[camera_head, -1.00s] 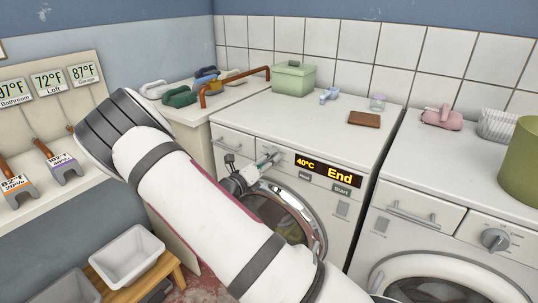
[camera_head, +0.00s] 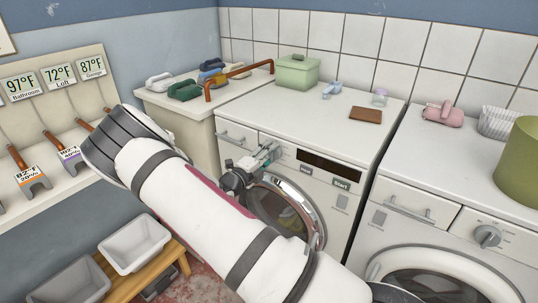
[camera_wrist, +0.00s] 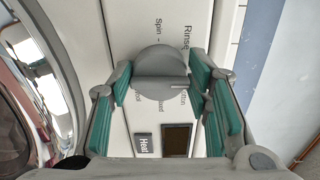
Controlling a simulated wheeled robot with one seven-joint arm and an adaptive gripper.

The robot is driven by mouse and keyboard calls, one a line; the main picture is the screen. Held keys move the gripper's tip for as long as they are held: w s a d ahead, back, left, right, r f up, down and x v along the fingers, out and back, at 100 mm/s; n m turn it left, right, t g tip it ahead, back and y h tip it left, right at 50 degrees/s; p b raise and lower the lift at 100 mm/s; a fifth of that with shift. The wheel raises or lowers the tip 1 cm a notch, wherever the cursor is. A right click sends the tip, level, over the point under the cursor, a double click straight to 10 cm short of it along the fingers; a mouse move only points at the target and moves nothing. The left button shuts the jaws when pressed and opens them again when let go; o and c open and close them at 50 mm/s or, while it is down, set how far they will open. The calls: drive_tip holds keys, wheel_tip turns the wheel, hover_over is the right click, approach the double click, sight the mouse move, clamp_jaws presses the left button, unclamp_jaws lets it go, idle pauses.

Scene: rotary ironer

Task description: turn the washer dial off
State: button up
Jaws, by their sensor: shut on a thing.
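The washer (camera_head: 290,125) is the white machine in the middle, with a round glass door and a dark display (camera_head: 330,166) on its panel. Its grey dial (camera_wrist: 160,62) shows in the wrist view, with a raised bar across it and printed words such as "Rinse" and "Spin" around it. My gripper (camera_head: 264,156) is at the panel, left of the display. In the wrist view its teal-padded fingers stand on either side of the dial, shut on it. My gripper hides the dial in the head view.
A second machine with its own dial (camera_head: 487,236) stands at right. A green box (camera_head: 298,71) and a brown block (camera_head: 365,115) sit on the washer top. A wall panel with levers (camera_head: 55,120) is at left.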

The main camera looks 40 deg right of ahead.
idle(0.4)
drive_tip(key=o, duration=1.1)
drive_tip(key=shift+o, duration=0.2)
drive_tip(key=v, duration=1.2)
